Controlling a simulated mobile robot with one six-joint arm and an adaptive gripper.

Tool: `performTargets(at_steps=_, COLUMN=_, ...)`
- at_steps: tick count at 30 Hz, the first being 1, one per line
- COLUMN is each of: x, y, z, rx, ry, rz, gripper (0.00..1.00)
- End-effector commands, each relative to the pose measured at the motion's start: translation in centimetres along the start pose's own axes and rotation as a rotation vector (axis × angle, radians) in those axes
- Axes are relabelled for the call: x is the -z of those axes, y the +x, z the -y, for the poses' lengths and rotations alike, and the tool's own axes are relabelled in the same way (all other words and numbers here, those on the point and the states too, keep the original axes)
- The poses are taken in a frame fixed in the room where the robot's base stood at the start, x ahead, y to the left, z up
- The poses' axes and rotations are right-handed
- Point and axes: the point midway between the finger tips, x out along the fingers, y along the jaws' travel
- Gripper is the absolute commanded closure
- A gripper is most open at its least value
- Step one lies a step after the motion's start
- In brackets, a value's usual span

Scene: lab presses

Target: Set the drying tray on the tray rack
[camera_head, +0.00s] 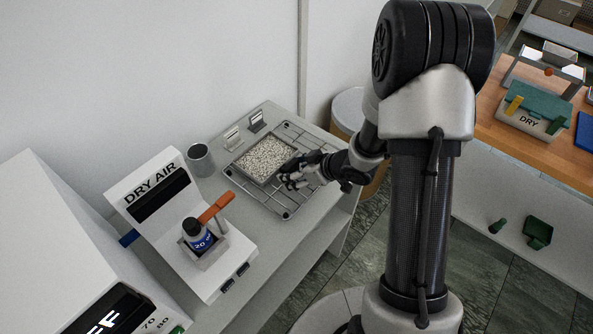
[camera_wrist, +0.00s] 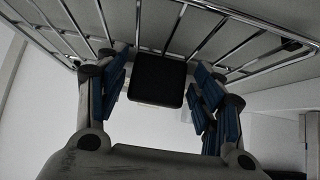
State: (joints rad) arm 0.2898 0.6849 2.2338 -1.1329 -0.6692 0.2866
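The drying tray (camera_head: 241,166), a shallow grey tray filled with pale granules, lies level over the left part of the wire tray rack (camera_head: 283,214). Its underside is hidden in the head view, but it looks seated on the wires. My gripper (camera_head: 297,174) is at the tray's right edge, low over the rack. In the wrist view, my gripper (camera_wrist: 163,88) has its blue-padded fingers spread apart. A dark square block (camera_wrist: 158,80) shows between them, with small gaps on both sides; I cannot tell whether it is the tray's handle. The rack's wires (camera_wrist: 195,40) cross the top.
A grey cup (camera_head: 200,160) and two small card holders (camera_head: 256,122) stand beside the rack. A round bin (camera_head: 348,110) stands beyond the bench's right end.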

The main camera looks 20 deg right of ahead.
Motion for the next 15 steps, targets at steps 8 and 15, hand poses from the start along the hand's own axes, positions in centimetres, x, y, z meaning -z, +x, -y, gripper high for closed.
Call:
performTargets(at_steps=8, x=0.01, y=-0.01, z=0.0, rx=0.0, ry=0.0, rz=0.0, gripper=0.3)
performTargets(at_steps=15, x=0.39, y=-0.95, z=-0.07, rx=-0.002, ry=0.001, rz=0.0, gripper=0.3)
